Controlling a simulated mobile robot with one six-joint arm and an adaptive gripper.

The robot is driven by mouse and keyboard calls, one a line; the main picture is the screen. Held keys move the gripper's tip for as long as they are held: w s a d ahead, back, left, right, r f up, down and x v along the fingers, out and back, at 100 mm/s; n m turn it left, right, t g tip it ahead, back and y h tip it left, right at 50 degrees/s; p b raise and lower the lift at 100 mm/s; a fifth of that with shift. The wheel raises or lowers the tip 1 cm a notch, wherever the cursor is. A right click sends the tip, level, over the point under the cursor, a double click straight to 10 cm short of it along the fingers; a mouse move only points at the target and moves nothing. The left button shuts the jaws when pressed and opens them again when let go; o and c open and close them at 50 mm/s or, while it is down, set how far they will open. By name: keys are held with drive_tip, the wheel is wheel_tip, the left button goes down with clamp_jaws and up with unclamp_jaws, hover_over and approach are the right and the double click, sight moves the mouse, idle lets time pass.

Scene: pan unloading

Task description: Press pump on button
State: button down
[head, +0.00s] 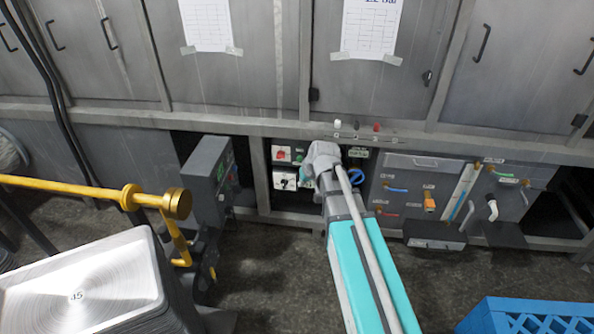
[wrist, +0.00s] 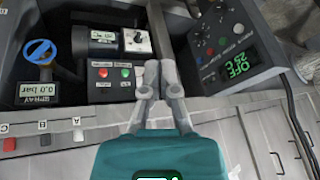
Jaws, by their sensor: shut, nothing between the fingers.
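A small control panel (wrist: 114,80) with a red button (wrist: 103,72) and a green button (wrist: 125,72) sits just left of my fingertips in the wrist view. Its labels are too small to read, so I cannot tell for sure which button is pump on. In the head view the panel (head: 282,154) is left of my gripper (head: 312,168). My gripper is shut and empty. Its fingertips (wrist: 159,65) look close to the panel's right edge in the wrist view; I cannot tell if they touch it. In the head view the arm and wrist partly hide the tips.
A dark controller box (wrist: 228,52) reading OFF and 25°C stands right of my fingers. A blue valve wheel (wrist: 39,52) and a 0.0 bar display (wrist: 38,91) are at left. A yellow bar (head: 90,189), stacked pans (head: 80,285) and blue crate (head: 530,315) stand nearer.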

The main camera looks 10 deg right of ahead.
sight(299, 159)
drive_tip(key=w+f+t+b, duration=0.3)
drive_tip(key=w+f+b, duration=0.6)
drive_tip(key=w+b, duration=0.2)
drive_tip(key=w+d+f+t+y+b, duration=0.1)
drive_tip(key=w+f+t+b, duration=0.3)
drive_tip(key=w+f+b, duration=0.5)
drive_tip(key=w+b, duration=0.2)
drive_tip(key=b, duration=0.2)
drive_tip(key=shift+w+d, duration=0.15)
drive_tip(key=shift+w, duration=0.1)
drive_tip(key=shift+w, duration=0.15)
drive_tip(key=shift+w+d, duration=0.45)
drive_tip(key=shift+w, duration=0.9)
drive_tip(key=shift+w+d, duration=0.5)
drive_tip(key=shift+w, duration=0.8)
drive_tip(key=shift+w+d, duration=0.45)
drive_tip(key=shift+w, duration=0.9)
drive_tip(key=shift+w+d, duration=0.3)
drive_tip(key=shift+w, duration=0.5)
drive_tip(key=shift+s+a, duration=0.1)
drive_tip(key=shift+s, duration=0.1)
drive_tip(key=shift+s+a, duration=0.2)
drive_tip(key=shift+s, duration=0.5)
